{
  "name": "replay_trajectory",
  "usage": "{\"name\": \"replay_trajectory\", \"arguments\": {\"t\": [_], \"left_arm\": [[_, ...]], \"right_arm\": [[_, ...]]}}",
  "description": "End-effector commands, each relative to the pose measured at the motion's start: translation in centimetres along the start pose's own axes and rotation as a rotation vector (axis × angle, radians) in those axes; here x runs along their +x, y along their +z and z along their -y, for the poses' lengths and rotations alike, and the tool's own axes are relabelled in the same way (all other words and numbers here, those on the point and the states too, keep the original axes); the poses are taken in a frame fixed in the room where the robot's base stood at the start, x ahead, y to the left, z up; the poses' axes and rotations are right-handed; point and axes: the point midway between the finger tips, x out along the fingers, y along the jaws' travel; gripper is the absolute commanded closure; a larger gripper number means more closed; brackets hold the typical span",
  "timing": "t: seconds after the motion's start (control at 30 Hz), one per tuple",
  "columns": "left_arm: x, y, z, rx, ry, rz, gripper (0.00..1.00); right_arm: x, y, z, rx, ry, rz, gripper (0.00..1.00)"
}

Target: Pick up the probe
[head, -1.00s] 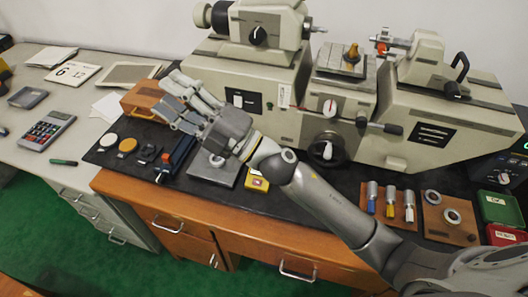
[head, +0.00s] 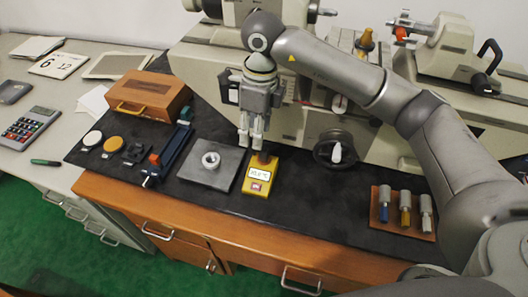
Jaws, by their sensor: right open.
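A yellow meter (head: 258,181) with a small lit display lies on the dark mat. A short dark reddish-brown piece (head: 264,158), which looks like the probe, stands at its far end. My right gripper (head: 250,144) points down just above and slightly left of that piece. Its fingers are a small gap apart with nothing seen between them. I cannot tell whether a fingertip touches the piece. My left gripper is not in view.
A grey plate with a metal ring (head: 211,160) lies left of the meter. The large measuring machine (head: 300,122) stands close behind. A wooden holder (head: 392,226) with three handled pins is at right; bare mat lies between.

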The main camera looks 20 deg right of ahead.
Motion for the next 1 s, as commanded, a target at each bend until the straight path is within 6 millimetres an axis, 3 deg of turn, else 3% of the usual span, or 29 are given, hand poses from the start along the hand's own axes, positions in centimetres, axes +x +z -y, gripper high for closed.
{"name": "replay_trajectory", "arguments": {"t": [0.17,0.4,0.67,0.83,1.0], "left_arm": [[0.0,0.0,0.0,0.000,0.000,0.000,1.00],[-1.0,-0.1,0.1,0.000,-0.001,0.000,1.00],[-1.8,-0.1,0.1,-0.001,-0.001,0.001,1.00],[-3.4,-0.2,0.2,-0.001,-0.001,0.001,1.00],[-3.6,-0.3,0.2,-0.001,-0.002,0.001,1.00]], "right_arm": [[-0.2,-1.6,1.7,0.023,-0.061,-0.071,0.55],[3.4,-1.9,1.9,0.023,-0.059,-0.072,0.55],[5.5,-2.0,2.0,0.022,-0.057,-0.070,0.55],[7.8,-2.2,2.3,0.021,-0.055,-0.071,0.55],[9.7,-2.2,2.5,0.020,-0.059,-0.067,0.55]]}}
